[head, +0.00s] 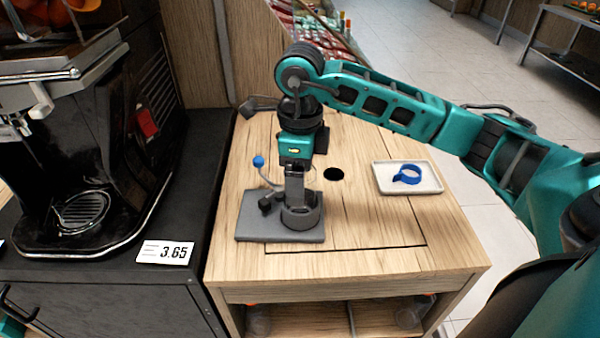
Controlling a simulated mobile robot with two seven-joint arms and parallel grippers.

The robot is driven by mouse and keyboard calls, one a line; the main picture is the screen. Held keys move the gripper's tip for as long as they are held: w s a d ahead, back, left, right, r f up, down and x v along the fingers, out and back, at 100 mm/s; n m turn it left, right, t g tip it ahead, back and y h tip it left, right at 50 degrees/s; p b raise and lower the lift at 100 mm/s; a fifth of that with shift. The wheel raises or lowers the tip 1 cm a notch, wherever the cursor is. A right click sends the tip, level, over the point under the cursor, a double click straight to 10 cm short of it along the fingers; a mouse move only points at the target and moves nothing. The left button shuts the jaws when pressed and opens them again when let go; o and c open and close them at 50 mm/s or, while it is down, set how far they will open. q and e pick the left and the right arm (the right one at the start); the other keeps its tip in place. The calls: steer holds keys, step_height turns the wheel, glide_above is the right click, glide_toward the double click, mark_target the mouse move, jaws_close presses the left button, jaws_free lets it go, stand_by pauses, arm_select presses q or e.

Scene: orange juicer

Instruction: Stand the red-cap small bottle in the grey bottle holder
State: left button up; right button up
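The grey bottle holder (301,218) is a round cup on a flat grey base plate on the wooden table. My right gripper (296,194) points straight down directly over the cup, with its fingers close to or in the cup's opening. The view does not show whether the fingers are apart, or whether they hold anything. I cannot make out the red-cap small bottle at the holder; the gripper and cup wall hide that spot.
A lever with a blue ball (258,161) rises beside the holder. A white tray (434,185) with a blue ring (407,174) lies to the right. A black hole (334,174) is in the tabletop. The juicer (150,150) stands left. The front tabletop is clear.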

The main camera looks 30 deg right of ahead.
step_height(320, 180, up, 13)
steer(key=p, duration=0.3)
steer(key=shift+f, duration=0.15)
stand_by(0.6)
